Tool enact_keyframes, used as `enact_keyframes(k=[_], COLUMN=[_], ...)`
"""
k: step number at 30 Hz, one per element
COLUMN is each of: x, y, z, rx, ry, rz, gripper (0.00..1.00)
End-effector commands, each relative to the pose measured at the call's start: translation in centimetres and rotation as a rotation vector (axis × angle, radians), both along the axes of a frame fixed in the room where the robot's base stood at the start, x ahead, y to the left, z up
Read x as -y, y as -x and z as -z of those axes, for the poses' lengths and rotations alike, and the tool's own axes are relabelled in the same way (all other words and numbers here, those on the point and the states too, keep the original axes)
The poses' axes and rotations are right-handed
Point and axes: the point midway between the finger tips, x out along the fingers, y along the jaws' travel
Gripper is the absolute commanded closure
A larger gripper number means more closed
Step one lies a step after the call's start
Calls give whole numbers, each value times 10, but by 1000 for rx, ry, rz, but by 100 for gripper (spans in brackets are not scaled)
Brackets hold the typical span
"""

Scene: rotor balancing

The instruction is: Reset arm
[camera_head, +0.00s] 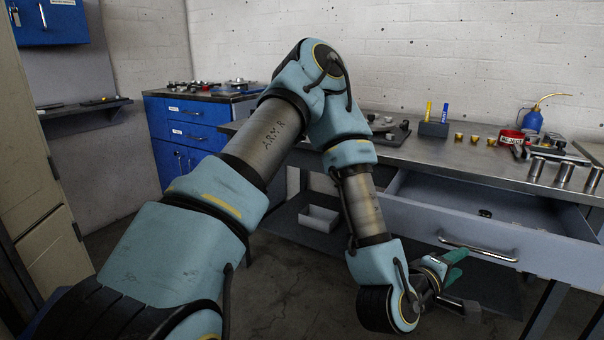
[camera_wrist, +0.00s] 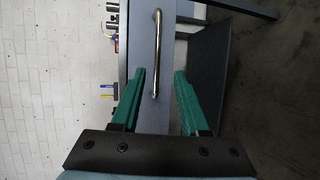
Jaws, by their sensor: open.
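My arm reaches from the lower left across the head view and bends down toward the bench. My gripper (camera_head: 459,263) is at its end, low in front of an open drawer (camera_head: 560,251). The drawer's metal handle (camera_head: 478,247) is close to the fingers in the head view.
The metal bench top (camera_head: 435,152) holds a red container (camera_head: 511,137), a blue oil can (camera_head: 533,120), several metal cylinders (camera_head: 564,176) and a marker holder (camera_head: 433,129). A blue cabinet (camera_head: 185,133) stands at the back left. A pale bin (camera_head: 319,218) sits on the lower shelf.

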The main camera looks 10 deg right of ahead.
Motion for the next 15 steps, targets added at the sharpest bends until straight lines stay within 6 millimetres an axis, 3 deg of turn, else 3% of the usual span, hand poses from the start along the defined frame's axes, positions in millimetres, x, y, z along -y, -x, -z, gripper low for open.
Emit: enact_keyframes(k=[5, 8, 11, 15], x=[-24, -58, -103, -181], y=[-39, -74, -106, -141], z=[14, 26, 32, 29], rx=[129, 209, 259, 265], ry=[-231, -440, -650, -921], rz=[61, 107, 149, 201], gripper=[55, 55, 55, 55])
